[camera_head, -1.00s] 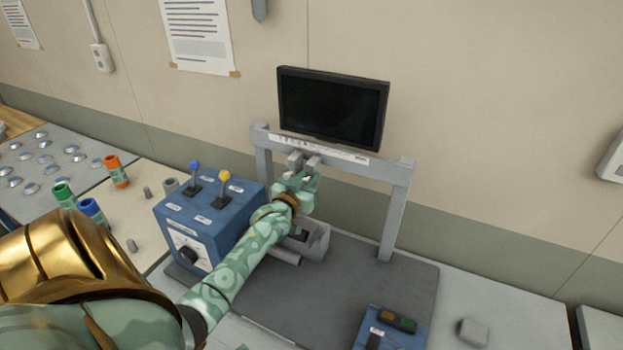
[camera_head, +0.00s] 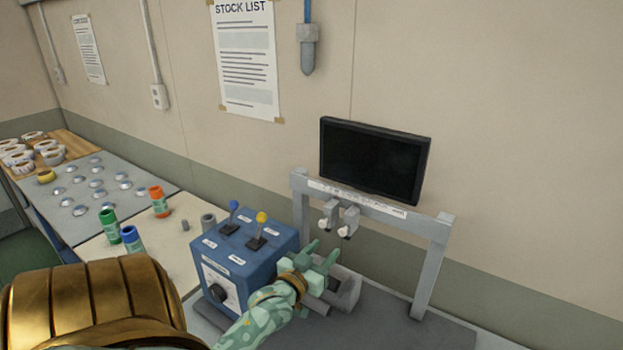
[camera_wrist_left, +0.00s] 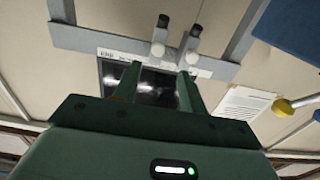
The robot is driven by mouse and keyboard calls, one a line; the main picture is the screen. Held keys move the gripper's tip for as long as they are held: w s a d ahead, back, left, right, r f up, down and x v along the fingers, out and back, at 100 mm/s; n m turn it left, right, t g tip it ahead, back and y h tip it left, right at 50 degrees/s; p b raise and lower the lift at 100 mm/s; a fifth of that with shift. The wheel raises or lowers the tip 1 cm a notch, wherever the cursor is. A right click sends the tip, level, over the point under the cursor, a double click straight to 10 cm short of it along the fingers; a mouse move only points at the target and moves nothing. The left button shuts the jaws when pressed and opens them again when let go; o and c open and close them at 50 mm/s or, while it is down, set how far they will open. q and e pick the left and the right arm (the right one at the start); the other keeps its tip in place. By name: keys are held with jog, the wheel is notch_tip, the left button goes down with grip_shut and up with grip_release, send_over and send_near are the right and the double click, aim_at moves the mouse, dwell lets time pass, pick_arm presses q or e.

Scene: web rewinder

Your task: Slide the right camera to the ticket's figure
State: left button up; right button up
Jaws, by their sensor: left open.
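A grey frame (camera_head: 430,228) stands over a dark mat, with a pale scale strip along its beam. Two small grey cameras hang close together on the beam, left of its middle: the left camera (camera_head: 329,214) and the right camera (camera_head: 349,222). In the left wrist view, which is turned over, the right camera (camera_wrist_left: 160,36) is on the left and the left camera (camera_wrist_left: 193,46) on the right. My left gripper (camera_head: 321,256) is open and empty, below and in front of the cameras, apart from them. The scale's figures are too small to read. I see no ticket that I can identify.
A dark monitor (camera_head: 373,160) is behind the beam. A blue control box (camera_head: 240,262) with blue and yellow levers stands left of my gripper. The beam right of the cameras is clear.

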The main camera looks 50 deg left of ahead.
pick_arm(q)
jog(key=v, duration=0.4)
jog(key=shift+s+d, duration=0.1)
jog(key=shift+s, duration=0.3)
